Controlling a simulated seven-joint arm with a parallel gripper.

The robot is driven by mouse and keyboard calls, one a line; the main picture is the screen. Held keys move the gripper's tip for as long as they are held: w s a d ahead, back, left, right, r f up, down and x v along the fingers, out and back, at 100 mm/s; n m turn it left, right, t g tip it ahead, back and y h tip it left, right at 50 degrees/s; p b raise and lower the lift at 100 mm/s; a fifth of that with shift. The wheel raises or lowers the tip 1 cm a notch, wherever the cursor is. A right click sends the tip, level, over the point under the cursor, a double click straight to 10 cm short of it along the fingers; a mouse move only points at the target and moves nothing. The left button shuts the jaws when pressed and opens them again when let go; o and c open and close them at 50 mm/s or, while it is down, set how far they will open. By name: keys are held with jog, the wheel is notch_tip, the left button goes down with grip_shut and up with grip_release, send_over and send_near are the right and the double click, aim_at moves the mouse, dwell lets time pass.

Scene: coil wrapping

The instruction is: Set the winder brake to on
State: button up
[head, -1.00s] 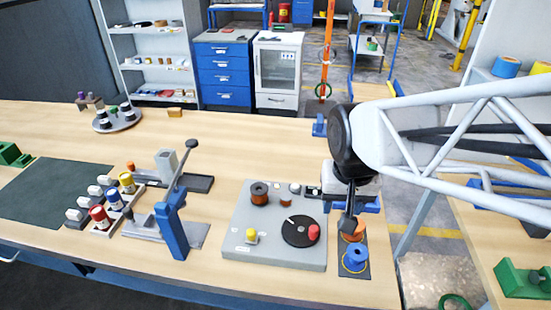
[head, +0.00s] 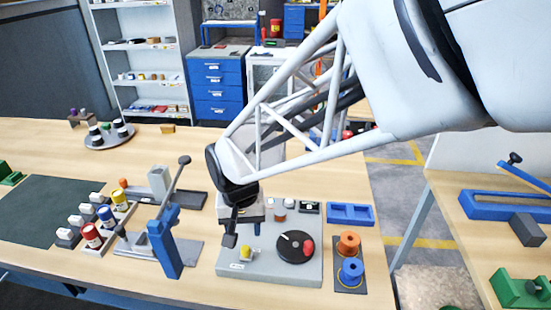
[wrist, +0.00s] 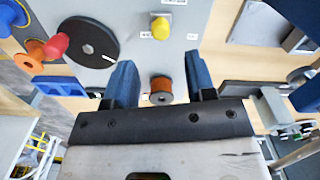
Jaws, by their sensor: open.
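The winder is a grey base plate (head: 270,276) with a black disc (head: 291,254) that carries a red knob (head: 309,247). A small yellow knob (head: 245,252) sits on the plate's left part; I take it as the brake control. In the wrist view the yellow knob (wrist: 162,28) has small white labels near it, too small to read. My gripper (head: 231,236) hangs over the plate's left side, near the yellow knob. In the wrist view its blue fingers (wrist: 160,76) are apart and empty, with a copper spool (wrist: 161,90) showing between them.
A blue upright lever stand (head: 165,245) stands left of the winder. Orange (head: 348,243) and blue (head: 350,270) spools sit on a dark mat to its right. A blue tray (head: 351,214) lies behind them.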

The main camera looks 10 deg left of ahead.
aim_at(245, 247)
dwell(0.4)
jog(key=shift+f, duration=3.95)
grip_shut()
